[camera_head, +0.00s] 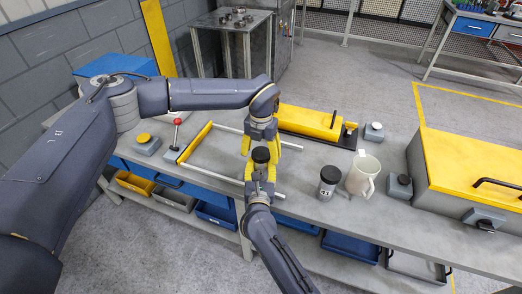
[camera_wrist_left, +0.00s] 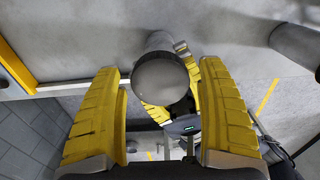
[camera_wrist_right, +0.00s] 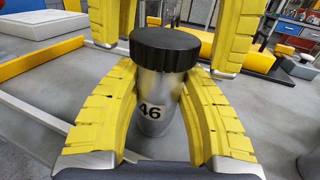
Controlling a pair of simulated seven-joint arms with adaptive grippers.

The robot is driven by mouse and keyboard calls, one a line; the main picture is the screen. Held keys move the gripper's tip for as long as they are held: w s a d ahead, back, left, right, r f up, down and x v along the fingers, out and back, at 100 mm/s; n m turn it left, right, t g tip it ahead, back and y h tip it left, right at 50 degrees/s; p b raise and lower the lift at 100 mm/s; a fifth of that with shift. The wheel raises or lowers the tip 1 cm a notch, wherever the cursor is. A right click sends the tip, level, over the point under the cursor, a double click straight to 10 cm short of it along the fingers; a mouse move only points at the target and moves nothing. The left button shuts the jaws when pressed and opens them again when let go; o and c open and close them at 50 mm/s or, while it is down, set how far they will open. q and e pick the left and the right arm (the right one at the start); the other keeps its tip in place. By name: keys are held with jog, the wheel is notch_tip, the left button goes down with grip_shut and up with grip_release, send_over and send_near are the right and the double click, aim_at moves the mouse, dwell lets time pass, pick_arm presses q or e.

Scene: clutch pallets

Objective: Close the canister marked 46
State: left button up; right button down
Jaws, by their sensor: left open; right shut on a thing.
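The silver canister marked 46 (camera_wrist_right: 153,100) stands upright between the fingers of my right gripper (camera_wrist_right: 160,125), which is shut on its body. Its black lid (camera_wrist_right: 165,48) sits on top; whether it is tight I cannot tell. In the head view the lid (camera_head: 261,155) shows just above my right gripper (camera_head: 260,180). In the left wrist view the lid (camera_wrist_left: 160,78) shows from above, between and beyond the spread fingers of my left gripper (camera_wrist_left: 160,100).
Another dark-lidded canister (camera_head: 328,185) and a pale jug (camera_head: 362,175) stand to the right on the bench. A yellow-lidded box (camera_head: 470,160) is at the far right. A frame with silver rails (camera_head: 215,172) and a red-knobbed lever (camera_head: 177,123) are at the left.

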pick_arm(q)
jog(key=c, duration=1.3)
jog(key=shift+c, duration=0.2)
jog(key=o, duration=1.4)
jog(key=shift+c, duration=0.2)
notch_tip(320, 180, up, 12)
